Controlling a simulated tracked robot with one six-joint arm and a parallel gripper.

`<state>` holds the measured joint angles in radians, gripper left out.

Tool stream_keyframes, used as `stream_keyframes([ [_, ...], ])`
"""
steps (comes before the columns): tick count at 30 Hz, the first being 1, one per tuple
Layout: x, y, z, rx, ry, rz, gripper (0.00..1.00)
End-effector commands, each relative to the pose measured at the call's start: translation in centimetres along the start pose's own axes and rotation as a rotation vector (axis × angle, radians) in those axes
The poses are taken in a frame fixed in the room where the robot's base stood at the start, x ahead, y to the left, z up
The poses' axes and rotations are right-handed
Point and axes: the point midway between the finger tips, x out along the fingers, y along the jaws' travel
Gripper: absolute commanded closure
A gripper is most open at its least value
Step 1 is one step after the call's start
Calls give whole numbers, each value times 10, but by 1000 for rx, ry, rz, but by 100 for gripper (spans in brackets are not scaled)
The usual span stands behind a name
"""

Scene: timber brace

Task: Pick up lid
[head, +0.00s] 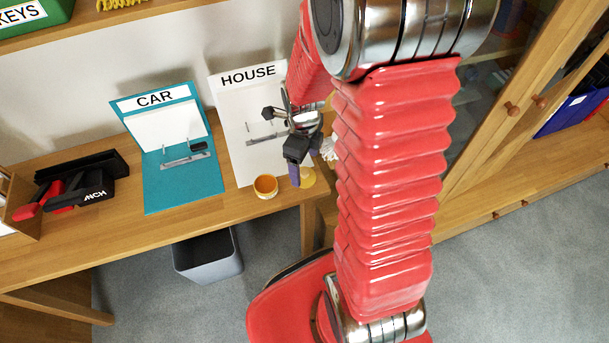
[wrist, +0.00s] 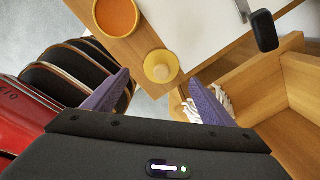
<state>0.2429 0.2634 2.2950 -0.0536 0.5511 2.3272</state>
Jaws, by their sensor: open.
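The lid (wrist: 161,66) is a small round yellow disc with a paler raised middle, lying on the wooden table near its edge in the wrist view. It also shows in the head view (head: 308,177), partly behind my gripper (head: 296,178). In the wrist view the two purple fingers of my gripper (wrist: 160,88) are spread apart with nothing between them. The lid shows beyond the fingertips, between their lines. I cannot tell the exact height of the fingers above it. An open yellow jar (head: 265,186) with orange inside stands to the left of the lid.
A black and red tool (head: 75,187) lies at left. A grey bin (head: 208,260) stands below. A wooden cabinet (head: 520,120) is at right.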

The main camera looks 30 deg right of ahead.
Motion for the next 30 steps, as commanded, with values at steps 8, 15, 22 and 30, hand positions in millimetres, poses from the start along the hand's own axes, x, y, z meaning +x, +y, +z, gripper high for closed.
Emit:
stream_keyframes([
  [8,6,0,0,0,2,2,23],
  [15,31,-2,0,0,3,3,23],
  [22,50,-3,1,0,1,1,23],
  [30,52,-3,1,0,0,0,23],
])
